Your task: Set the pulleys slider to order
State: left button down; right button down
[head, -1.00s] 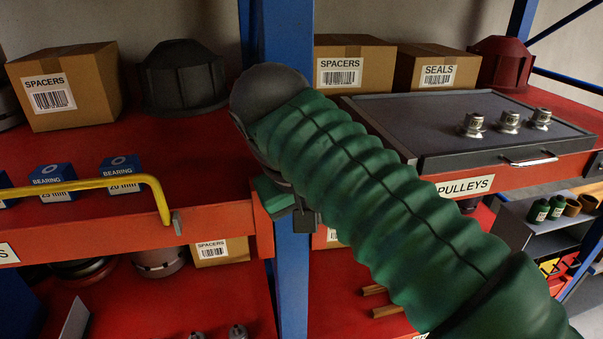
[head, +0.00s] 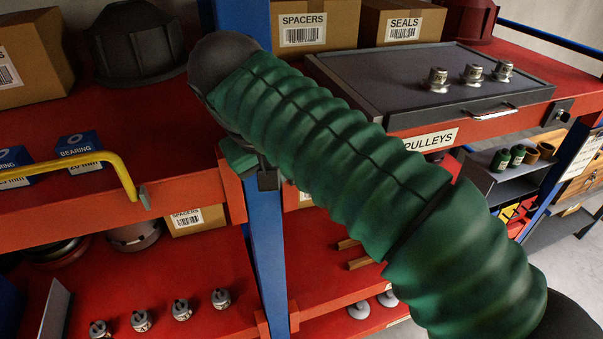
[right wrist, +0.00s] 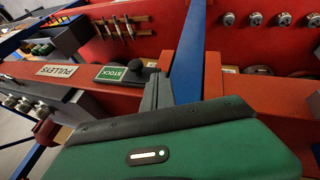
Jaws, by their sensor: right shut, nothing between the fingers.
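The PULLEYS label (head: 430,140) is on the front edge of the right-hand shelf, and it also shows in the right wrist view (right wrist: 57,70). Beside it in the right wrist view is a green slider plate reading STOCK (right wrist: 112,74), with a dark knob (right wrist: 135,66) at its end nearer the blue post. My right gripper (right wrist: 157,90) is shut and empty, its fingertips close to the knob. I cannot tell whether they touch. In the head view the right gripper (head: 267,181) is in front of the blue post, and my green-sleeved arm hides the slider. My left gripper is out of view.
A grey tray (head: 345,80) with 3 metal pulleys (head: 472,74) sits on the right-hand shelf. The blue post (head: 262,240) divides the shelves. A yellow bar (head: 70,163) runs along the left shelf's front. Several small metal parts (head: 181,310) stand on the lower shelf.

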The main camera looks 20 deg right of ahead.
jog(key=d+f, duration=0.1)
jog(key=w+d+f+p, duration=0.1)
jog(key=d, duration=0.1)
jog(key=d+f, duration=0.1)
jog(key=shift+w+d+f+p, duration=0.2)
jog(key=shift+d+f+p, duration=0.05)
jog(key=shift+f+p, duration=0.05)
jog(key=d, duration=0.7)
jog(key=shift+w+d+b, duration=0.15)
jog(key=shift+d+b, duration=0.25)
jog(key=shift+b, duration=0.05)
jog(key=shift+a, duration=0.15)
